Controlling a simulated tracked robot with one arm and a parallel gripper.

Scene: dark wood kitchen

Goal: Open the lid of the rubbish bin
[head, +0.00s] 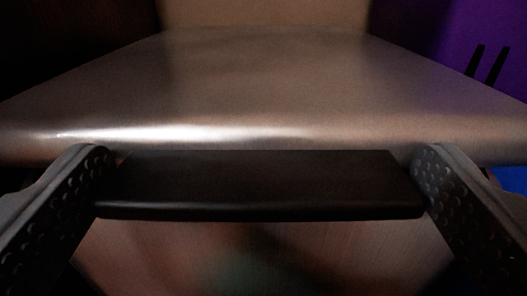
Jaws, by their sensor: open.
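The rubbish bin's brushed metal lid (260,85) fills the upper middle of the head view and looks closed. A dark flat handle or lip (262,186) runs across just below the lid's front edge. The bin's metal front (270,255) shows below it. My gripper (262,172) is open, with one dimpled finger at the left end of the dark handle and the other at the right end. The fingers are very close to the ends; I cannot tell whether they touch.
A tan surface (265,13) stands behind the lid. A purple surface (440,35) with two dark upright bars is at the upper right, and a blue patch (513,180) shows at the right edge. The upper left is very dark.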

